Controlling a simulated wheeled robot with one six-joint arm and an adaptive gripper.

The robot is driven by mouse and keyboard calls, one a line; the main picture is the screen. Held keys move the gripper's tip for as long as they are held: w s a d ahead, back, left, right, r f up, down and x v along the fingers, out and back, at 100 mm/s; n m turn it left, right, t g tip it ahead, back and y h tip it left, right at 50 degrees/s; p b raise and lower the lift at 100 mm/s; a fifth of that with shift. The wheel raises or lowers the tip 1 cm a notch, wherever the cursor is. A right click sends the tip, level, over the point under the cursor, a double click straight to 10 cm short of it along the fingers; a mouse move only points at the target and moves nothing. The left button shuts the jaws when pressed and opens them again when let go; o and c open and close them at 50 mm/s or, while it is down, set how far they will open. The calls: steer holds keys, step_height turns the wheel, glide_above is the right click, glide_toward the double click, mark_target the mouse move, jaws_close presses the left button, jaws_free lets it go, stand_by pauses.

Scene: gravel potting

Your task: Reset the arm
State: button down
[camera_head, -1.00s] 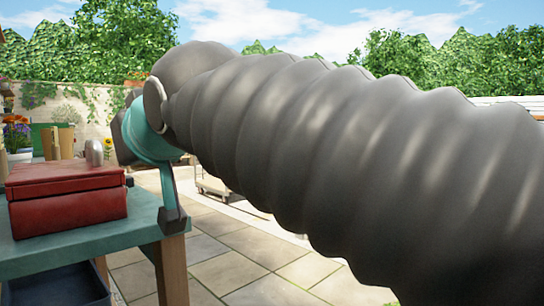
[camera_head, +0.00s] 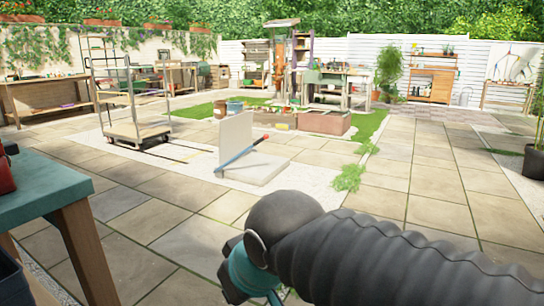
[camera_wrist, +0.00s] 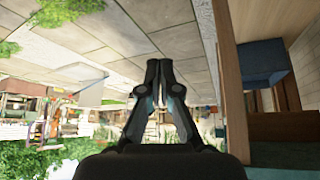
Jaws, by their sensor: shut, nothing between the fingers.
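My gripper (camera_wrist: 155,66) is in the middle of the wrist view, with its two dark fingers together and nothing between them. That view is upside down, with paving at the top and greenery at the bottom. In the head view my grey ribbed arm reaches in from the lower right, and its teal wrist part points down near the bottom edge. The fingers are out of sight there. My arm is over open paving, to the right of the teal table.
A teal table (camera_head: 45,190) with wooden legs stands at the left edge, with part of a red box (camera_head: 5,172) on it. A wheeled rack (camera_head: 130,110) stands beyond. A white L-shaped slab (camera_head: 240,150) with a long-handled tool sits on the paving. Benches line the back.

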steer(key=s+d+f+m+h+p, duration=0.1)
steer(key=d+m, duration=0.3)
steer(key=d, duration=0.7)
steer(key=s+d+f+m+h+p, duration=0.1)
steer(key=s+d+m+h+p, duration=0.1)
steer(key=d, duration=0.8)
steer(key=shift+s+d+m+h+p, duration=0.4)
steer(key=shift+s+m+p, duration=0.2)
steer(key=shift+m+p, duration=0.5)
steer(key=shift+a+f, duration=0.1)
